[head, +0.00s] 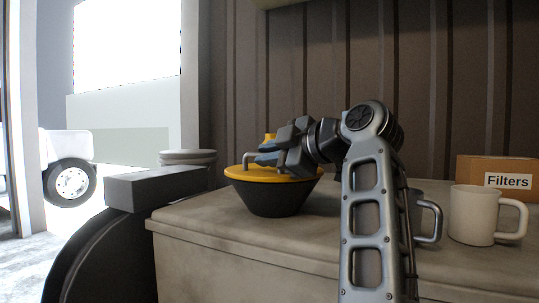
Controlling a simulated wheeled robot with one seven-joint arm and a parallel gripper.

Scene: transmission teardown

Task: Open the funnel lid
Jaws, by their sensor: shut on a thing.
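The funnel (271,196) is a dark, wide bowl that narrows downward and stands on the grey worktop. Its yellow lid (243,174) lies flat across the top and hides the inside. My gripper (268,153) is over the lid, reaching in from the right. It is shut on the lid's raised yellow top part (270,137), which shows just behind the fingers. The fingers cover most of the grasped part, so the exact contact is hidden.
On the worktop (200,222), a white mug (472,215) and a grey mug (428,216) stand to the right, near my arm. A cardboard Filters box (484,171) is behind them. A grey block (160,184) and a pale round stack (188,157) are left. A ribbed wall is behind.

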